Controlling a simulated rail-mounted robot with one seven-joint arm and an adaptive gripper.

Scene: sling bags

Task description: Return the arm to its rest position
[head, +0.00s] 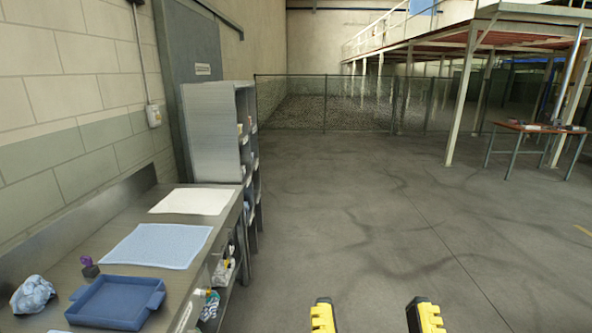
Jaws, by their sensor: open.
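My gripper (376,314) shows at the bottom edge of the head view, right of centre. Only the ends of its two yellow and black fingers are in view. The fingers stand wide apart with bare floor between them, so it is open and empty. The rest of my arm is out of view. The gripper is over open floor, to the right of the metal bench (108,229) and apart from it.
On the bench are a blue tray (118,303), a crumpled cloth (33,295), a small purple object (89,266), a light blue towel (159,246) and a white sheet (193,201). A grey shelf unit (209,130) stands beyond. The floor (370,220) ahead is clear.

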